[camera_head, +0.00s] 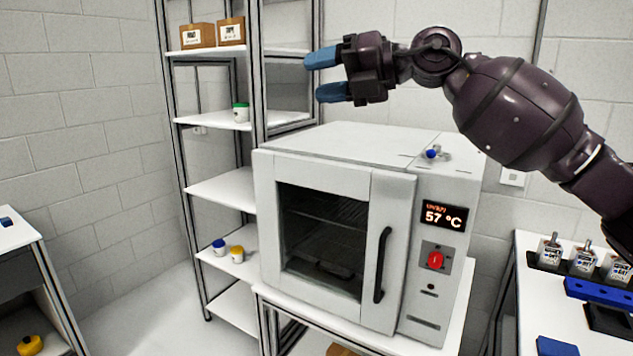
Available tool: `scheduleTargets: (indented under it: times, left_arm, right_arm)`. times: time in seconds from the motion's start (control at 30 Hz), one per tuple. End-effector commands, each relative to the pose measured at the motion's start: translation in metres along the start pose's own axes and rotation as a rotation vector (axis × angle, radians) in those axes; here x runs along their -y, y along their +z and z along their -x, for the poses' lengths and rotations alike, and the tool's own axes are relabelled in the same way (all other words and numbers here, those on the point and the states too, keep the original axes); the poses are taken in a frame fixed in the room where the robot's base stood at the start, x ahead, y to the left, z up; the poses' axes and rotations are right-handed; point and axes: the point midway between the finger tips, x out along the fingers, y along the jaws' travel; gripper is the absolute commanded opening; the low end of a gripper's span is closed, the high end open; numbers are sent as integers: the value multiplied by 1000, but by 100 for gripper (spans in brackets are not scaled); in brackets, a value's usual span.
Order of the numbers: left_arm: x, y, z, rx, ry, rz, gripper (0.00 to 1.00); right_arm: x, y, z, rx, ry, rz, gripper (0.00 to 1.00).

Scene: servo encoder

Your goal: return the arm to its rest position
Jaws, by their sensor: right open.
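My right arm comes in from the right edge, raised. Its gripper (318,76) has blue fingertips that point left. The two fingers are apart and nothing is between them. In the picture the gripper is above the top of the white oven (345,140) and in front of the metal shelf rack. It touches nothing that I can see. My left gripper does not show.
The oven's door (325,245) is closed and its display (444,216) reads 57 °C. A shelf rack (220,190) with boxes and small jars stands behind it at left. A table (525,300) with several small devices is at right. A cabinet (20,235) is at far left.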

Motion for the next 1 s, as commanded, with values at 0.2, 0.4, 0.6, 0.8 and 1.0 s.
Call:
scheduleTargets:
  times: [0.2, 0.4, 0.6, 0.8, 1.0]
  left_arm:
    - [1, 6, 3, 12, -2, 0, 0]
    - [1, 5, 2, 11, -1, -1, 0]
    - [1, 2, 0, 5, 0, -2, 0]
    - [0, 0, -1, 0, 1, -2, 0]
    - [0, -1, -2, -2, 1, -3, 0]
  right_arm:
    - [12, -20, -3, 168, 395, -201, 52]
    - [61, -29, 14, 377, 574, -455, 52]
    - [133, -50, 35, 585, 640, -736, 52]
    - [213, -89, 58, 772, 635, -1020, 52]
    - [289, -148, 81, 930, 597, -1298, 52]
